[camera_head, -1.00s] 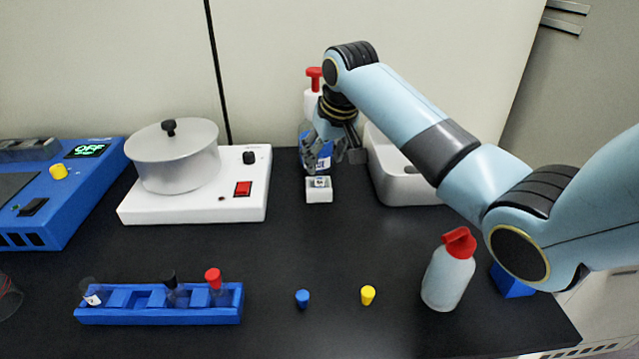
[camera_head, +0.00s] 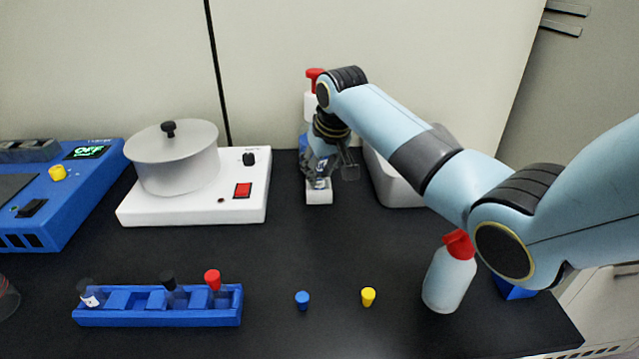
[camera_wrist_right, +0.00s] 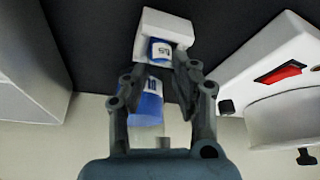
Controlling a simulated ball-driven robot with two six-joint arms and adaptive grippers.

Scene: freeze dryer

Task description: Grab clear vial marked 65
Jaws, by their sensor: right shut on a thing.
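The clear vial (camera_wrist_right: 160,52) has a label that reads upside down as 65 and a blue part, and stands in a small white holder (camera_wrist_right: 168,22). In the head view the white holder (camera_head: 319,197) is on the black table, and my gripper mostly hides the vial. My right gripper (camera_head: 319,180) reaches down over the holder. In the right wrist view its fingers (camera_wrist_right: 162,58) are on both sides of the vial, shut on it. My left gripper is not in view.
A red-topped bottle with a blue label (camera_wrist_right: 146,103) stands just behind. A white hot plate (camera_head: 190,205) with a pot is left, a white box (camera_head: 400,190) right. A blue rack (camera_head: 160,315), blue cap (camera_head: 302,299), yellow cap (camera_head: 368,296) and spray bottle (camera_head: 448,278) are in front.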

